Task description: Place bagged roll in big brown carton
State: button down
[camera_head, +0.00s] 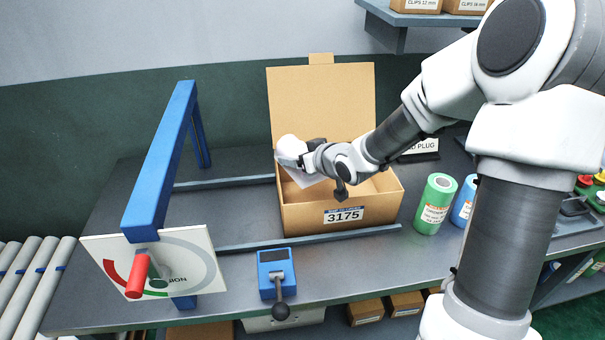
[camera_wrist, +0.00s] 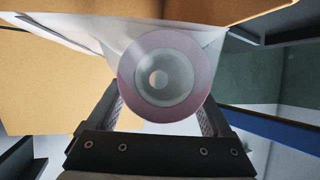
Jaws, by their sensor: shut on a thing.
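The big brown carton (camera_head: 344,216) stands on the grey table with its lid (camera_head: 321,101) raised at the back and a label reading 3175 on its front. My gripper (camera_head: 303,158) is over the carton's left part, at about the height of the opening. It is shut on the bagged roll (camera_head: 291,149), a white roll with a loose pale bag hanging below it. In the wrist view the round end of the bagged roll (camera_wrist: 160,78) sits between my two fingers, with carton board close around it. Whether the roll touches the carton I cannot tell.
A blue frame (camera_head: 160,160) with a dial board (camera_head: 155,265) stands left of the carton. A blue device (camera_head: 277,272) with a black knob is in front. Green (camera_head: 434,204) and blue (camera_head: 464,202) rolls stand to the right. Rails run along the table on both sides of the carton.

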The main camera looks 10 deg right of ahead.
jog(key=shift+f+b, duration=0.45)
jog(key=shift+f, duration=1.35)
jog(key=shift+f, duration=0.25)
grip_release()
jog(key=shift+r, duration=0.15)
jog(key=shift+r, duration=0.25)
jog(key=p+v, duration=0.3)
jog(key=v, duration=0.9)
jog(key=shift+f, duration=0.15)
